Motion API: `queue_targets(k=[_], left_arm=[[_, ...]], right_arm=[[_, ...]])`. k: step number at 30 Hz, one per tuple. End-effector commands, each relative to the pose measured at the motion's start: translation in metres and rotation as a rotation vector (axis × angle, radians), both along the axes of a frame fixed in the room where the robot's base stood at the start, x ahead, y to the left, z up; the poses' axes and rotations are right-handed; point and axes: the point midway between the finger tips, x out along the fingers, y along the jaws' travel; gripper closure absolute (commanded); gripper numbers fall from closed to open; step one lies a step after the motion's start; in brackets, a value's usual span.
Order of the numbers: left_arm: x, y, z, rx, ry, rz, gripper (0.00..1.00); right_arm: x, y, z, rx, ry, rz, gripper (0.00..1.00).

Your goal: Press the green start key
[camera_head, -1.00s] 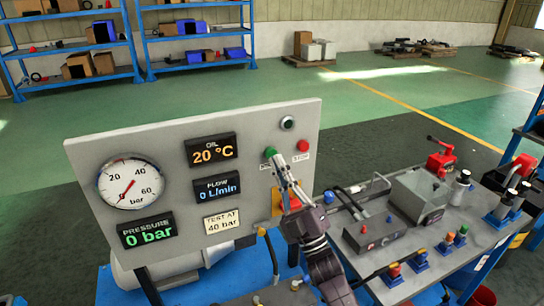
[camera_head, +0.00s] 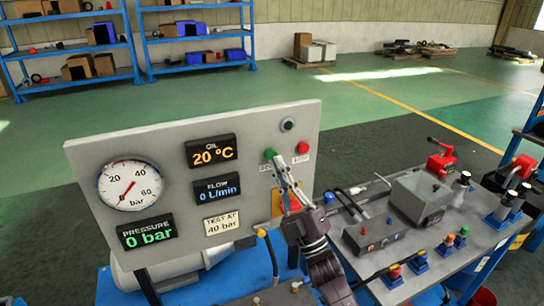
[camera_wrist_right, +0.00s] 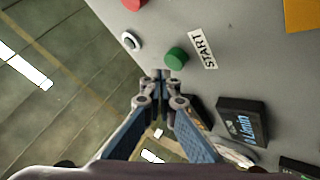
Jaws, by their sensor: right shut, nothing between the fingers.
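The green start key (camera_head: 269,153) sticks out of the upright grey panel, left of a red key (camera_head: 303,147). It also shows in the right wrist view (camera_wrist_right: 176,58), beside its "START" label (camera_wrist_right: 203,49). My right gripper (camera_head: 279,166) is shut and empty in front of the panel, its tips just below and right of the green key. In the right wrist view the closed fingertips (camera_wrist_right: 161,75) lie close to the key, with a small gap in the picture. The pressure readout (camera_head: 147,232) shows 0 bar. My left gripper is not in view.
The panel carries a round gauge (camera_head: 130,184), an oil readout (camera_head: 211,151) and a flow readout (camera_head: 217,190). Open floor lies behind.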

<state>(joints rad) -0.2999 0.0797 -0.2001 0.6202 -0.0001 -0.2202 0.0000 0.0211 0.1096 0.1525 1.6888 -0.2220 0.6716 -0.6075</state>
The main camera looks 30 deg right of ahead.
Motion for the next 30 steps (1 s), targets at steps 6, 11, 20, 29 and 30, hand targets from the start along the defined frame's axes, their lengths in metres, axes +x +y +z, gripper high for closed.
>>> queue_targets(k=[6, 11, 20, 29, 30], left_arm=[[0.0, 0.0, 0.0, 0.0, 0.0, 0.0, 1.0], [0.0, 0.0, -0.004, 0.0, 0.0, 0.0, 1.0], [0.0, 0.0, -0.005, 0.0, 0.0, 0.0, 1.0], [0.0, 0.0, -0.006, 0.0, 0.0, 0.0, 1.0], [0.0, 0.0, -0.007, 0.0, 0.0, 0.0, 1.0]], right_arm=[[0.0, 0.0, 0.0, 0.0, 0.0, 0.0, 1.0], [0.005, 0.0, 0.0, 0.0, -0.001, 0.0, 1.0], [0.009, 0.0, 0.0, 0.0, 0.001, 0.0, 1.0], [0.01, 0.0, 0.0, 0.0, 0.0, 0.0, 1.0], [0.01, -0.001, 0.0, 0.0, 0.0, 0.0, 1.0]])
